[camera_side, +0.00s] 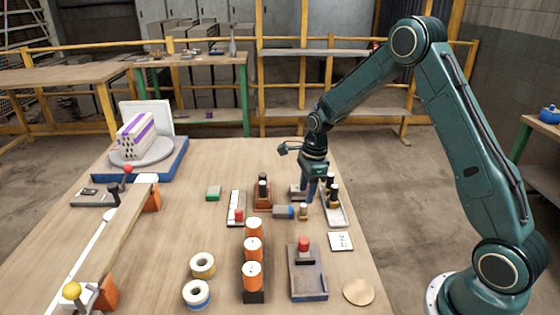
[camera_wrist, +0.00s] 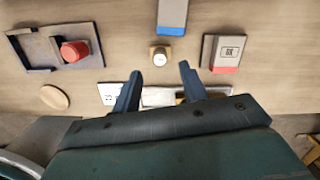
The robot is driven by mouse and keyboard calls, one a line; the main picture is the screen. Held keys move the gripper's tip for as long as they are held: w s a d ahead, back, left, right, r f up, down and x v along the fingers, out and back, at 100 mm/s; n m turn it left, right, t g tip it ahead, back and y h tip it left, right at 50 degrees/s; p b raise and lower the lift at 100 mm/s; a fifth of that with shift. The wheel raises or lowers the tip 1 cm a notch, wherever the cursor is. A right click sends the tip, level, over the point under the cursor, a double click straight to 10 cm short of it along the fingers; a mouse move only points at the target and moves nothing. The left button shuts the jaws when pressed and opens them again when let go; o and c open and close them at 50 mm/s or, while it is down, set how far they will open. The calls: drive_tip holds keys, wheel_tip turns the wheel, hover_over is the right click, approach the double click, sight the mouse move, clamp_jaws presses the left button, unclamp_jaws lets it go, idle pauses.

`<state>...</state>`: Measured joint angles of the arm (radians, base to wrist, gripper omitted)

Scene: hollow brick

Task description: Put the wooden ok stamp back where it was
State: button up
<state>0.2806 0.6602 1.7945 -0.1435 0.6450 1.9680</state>
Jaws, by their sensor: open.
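A small wooden stamp (camera_side: 304,212) stands upright on the table, apart from the tray. In the wrist view it shows from above as a pale block with a round knob (camera_wrist: 160,57); no ok mark can be read on it. A grey block with a red end and an OK label (camera_wrist: 232,48) lies to its right there. The grey tray (camera_side: 338,218) beside it holds dark-topped stamps (camera_side: 332,188); my fingers partly hide it in the wrist view. My gripper (camera_side: 317,198) is open and empty, above the table by the tray; its fingertips (camera_wrist: 159,70) appear just below the stamp.
A grey block with a blue end (camera_side: 284,212) lies close by. A grey holder with a red-topped piece (camera_side: 305,270), a white card (camera_side: 340,241) and a round disc (camera_side: 358,292) lie nearer the side camera. Orange cylinders (camera_side: 253,250) stand in a row; tape rolls (camera_side: 202,265) lie left.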

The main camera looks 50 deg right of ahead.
wheel_tip(320, 180, up, 6)
drive_tip(key=shift+s+d, duration=0.2)
drive_tip(key=shift+d, duration=0.1)
idle(0.6)
drive_tip(key=s+a+r+n+t+h, duration=0.1)
drive_tip(key=s+a+r+n, duration=0.3)
drive_tip(key=s+r+n, duration=0.25)
drive_tip(key=s+a+r+n+t, duration=0.1)
drive_tip(key=s+a+r+n, duration=0.2)
drive_tip(key=s+r+n, duration=0.35)
drive_tip(key=s+a+r+n+t, duration=0.1)
drive_tip(key=s+a+r+n, duration=0.1)
drive_tip(key=s+n, duration=0.4)
drive_tip(key=s+a+r+n+t, duration=0.1)
drive_tip(key=s+r+n, duration=0.1)
drive_tip(key=s+n, duration=0.3)
drive_tip(key=s, duration=0.4)
drive_tip(key=shift+s+a+r+n+t, duration=0.2)
drive_tip(key=shift+a+n+t, duration=0.15)
drive_tip(key=shift+n+t, duration=0.05)
